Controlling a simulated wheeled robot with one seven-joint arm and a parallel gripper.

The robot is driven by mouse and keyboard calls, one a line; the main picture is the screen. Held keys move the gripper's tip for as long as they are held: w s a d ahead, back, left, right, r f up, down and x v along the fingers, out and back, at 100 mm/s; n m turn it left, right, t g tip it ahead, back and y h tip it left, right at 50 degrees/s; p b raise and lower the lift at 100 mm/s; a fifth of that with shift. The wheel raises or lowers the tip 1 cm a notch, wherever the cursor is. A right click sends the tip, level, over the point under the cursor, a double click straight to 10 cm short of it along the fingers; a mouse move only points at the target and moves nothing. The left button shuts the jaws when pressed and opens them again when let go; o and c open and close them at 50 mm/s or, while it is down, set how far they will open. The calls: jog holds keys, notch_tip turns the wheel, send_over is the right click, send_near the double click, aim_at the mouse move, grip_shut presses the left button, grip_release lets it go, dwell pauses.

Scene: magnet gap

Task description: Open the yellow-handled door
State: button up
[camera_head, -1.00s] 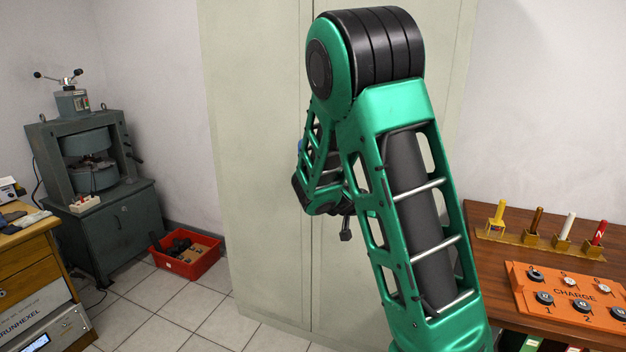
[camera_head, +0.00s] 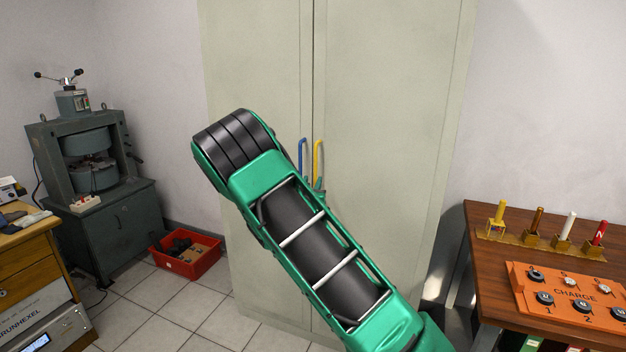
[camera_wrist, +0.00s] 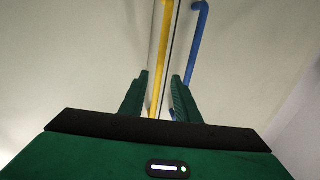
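The tall pale cabinet has two doors, both shut, that meet at a vertical seam. The yellow handle (camera_head: 318,160) is an upright bar on the right door (camera_head: 390,130), just right of the seam. The blue handle (camera_head: 302,155) is on the left door (camera_head: 260,80). In the wrist view my gripper (camera_wrist: 158,85) is open, and the yellow handle (camera_wrist: 161,60) runs between its two fingers. The blue handle (camera_wrist: 196,50) lies to the right, outside the fingers. I cannot tell whether a finger touches the yellow bar. My arm hides most of my gripper in the head view.
A wooden table (camera_head: 480,262) with an orange CHARGE board (camera_head: 570,293) and several coloured rods stands at the right, near the cabinet. A red bin (camera_head: 186,258) is on the floor at left, beside a grey-green machine (camera_head: 95,190). Tiled floor in front is clear.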

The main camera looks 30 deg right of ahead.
aim_at(315, 177)
jog(key=shift+x, duration=3.1)
jog(key=shift+s, duration=0.1)
grip_shut()
